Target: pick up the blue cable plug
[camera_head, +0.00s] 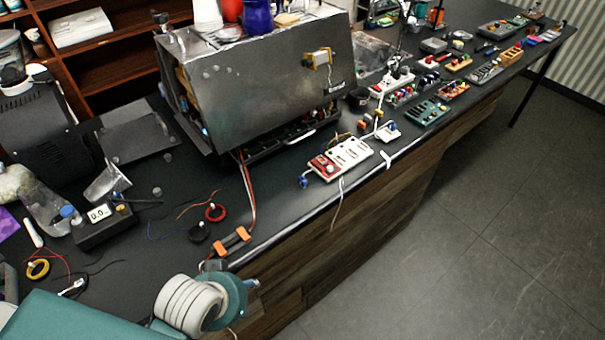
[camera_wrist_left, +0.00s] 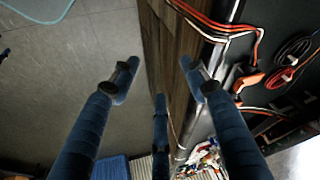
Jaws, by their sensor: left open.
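A small blue plug (camera_head: 303,182) lies on the dark counter at the left end of a white and red power strip (camera_head: 340,160), near the counter's front edge. My left gripper (camera_wrist_left: 160,84) has its dark blue fingers spread and empty in the left wrist view, over the floor and the counter's wooden front. In the head view my left wrist (camera_head: 195,305) is at the front edge, below and left of the blue plug; its fingers are mostly hidden. I cannot make out the blue plug in the left wrist view. My right gripper is not in view.
An orange and black connector (camera_head: 232,240) with red wires lies near the edge, between my wrist and the plug. A large metal brewer (camera_head: 260,80) stands behind. A meter (camera_head: 104,215) sits at left. Several small devices line the counter at right. The floor (camera_head: 480,220) in front is clear.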

